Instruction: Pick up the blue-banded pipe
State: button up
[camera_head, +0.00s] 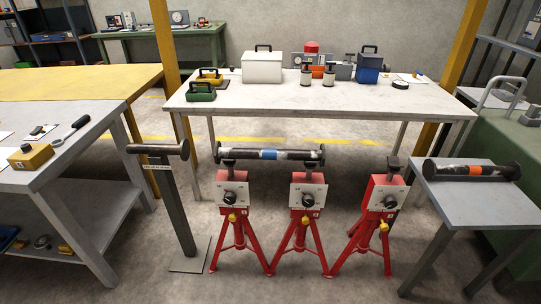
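The blue-banded pipe (290,154) is a dark flanged spool with a blue band near its middle. It lies level across two red tripod stands, the left stand (236,194) and the middle stand (306,196), with a flange at each end. Whitish marks show beside the band. My gripper is not in view, and nothing holds the pipe.
A third red stand (382,197) stands empty at right. A grey post (170,205) stands left of the pipe. An orange-banded pipe (450,170) lies on a grey side table (475,205). A long workbench (230,103) stands behind. The floor in front is clear.

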aim_at(319, 156)
jog(key=u, duration=0.95)
jog(key=i+l+u, duration=0.2)
jog(key=l+u, duration=0.2)
jog(key=i+l+u, duration=0.15)
jog(key=l+u, duration=1.2)
jog(key=l, duration=1.25)
jog(key=l+u, duration=0.15)
jog(key=l, duration=1.2)
jog(key=i+l, duration=0.1)
jog(key=l, duration=0.2)
